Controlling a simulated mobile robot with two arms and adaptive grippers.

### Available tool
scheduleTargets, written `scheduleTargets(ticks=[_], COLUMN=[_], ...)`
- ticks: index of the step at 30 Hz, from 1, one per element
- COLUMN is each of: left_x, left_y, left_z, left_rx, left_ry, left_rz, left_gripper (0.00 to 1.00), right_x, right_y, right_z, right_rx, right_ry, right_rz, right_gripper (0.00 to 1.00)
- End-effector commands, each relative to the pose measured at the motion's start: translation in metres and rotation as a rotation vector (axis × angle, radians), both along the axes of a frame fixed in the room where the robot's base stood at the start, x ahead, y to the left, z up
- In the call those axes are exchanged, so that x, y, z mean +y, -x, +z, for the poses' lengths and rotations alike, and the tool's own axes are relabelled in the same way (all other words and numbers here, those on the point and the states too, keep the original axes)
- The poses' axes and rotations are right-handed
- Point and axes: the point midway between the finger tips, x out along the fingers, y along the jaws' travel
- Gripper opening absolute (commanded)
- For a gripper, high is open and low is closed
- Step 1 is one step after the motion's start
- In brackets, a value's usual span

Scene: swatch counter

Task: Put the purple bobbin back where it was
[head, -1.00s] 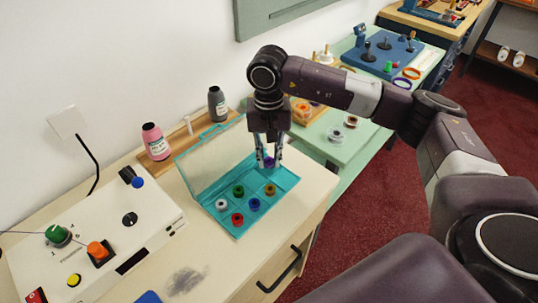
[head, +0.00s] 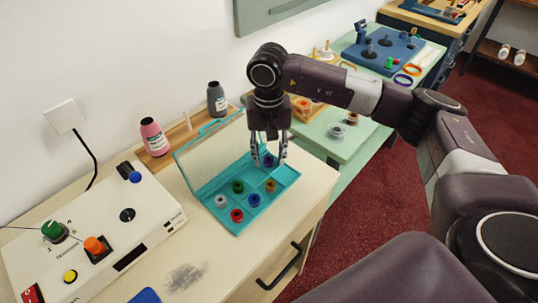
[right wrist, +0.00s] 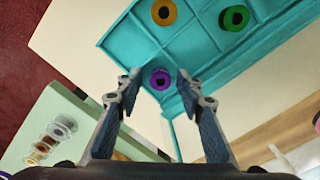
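The purple bobbin (head: 269,161) sits in a back-right compartment of the open teal bobbin box (head: 285,181). In the right wrist view the purple bobbin (right wrist: 160,80) lies between the fingertips, with visible gaps on both sides. My right gripper (head: 269,160) is open, pointing down over that compartment; its fingers also show in the right wrist view (right wrist: 158,88). Other compartments hold a green bobbin (head: 238,187), a yellow one (head: 270,186), a blue one (head: 254,200), a white one (head: 221,201) and a red one (head: 237,215). My left gripper is not in view.
The box's clear lid (head: 205,165) stands open behind it. A pink bottle (head: 154,138) and a grey bottle (head: 217,99) stand on a wooden strip. A white control unit (head: 140,225) is at the left. A green table (head: 345,150) with bobbins adjoins on the right.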

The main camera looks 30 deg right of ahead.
Motion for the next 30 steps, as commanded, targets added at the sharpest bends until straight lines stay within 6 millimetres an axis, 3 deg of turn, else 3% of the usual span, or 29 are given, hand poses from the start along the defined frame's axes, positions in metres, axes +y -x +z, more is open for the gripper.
scheduleTargets(ticks=[8,14,18,24,30], left_x=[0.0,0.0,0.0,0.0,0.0], left_y=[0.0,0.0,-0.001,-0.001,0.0], left_z=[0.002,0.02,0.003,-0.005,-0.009], left_rx=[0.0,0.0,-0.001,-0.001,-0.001], left_ry=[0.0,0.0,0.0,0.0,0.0], left_rz=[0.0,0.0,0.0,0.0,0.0], left_gripper=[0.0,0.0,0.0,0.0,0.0], right_x=[0.0,0.0,0.0,0.001,0.001], right_y=[0.0,0.0,-0.002,-0.001,-0.001], right_z=[0.001,0.018,0.046,0.092,0.122], right_rx=[0.002,0.001,-0.007,-0.004,-0.001], right_ry=[0.0,0.0,0.0,0.0,0.0], right_rz=[0.001,0.0,0.0,0.0,0.0], right_gripper=[0.36,0.36,0.36,0.36,0.36])
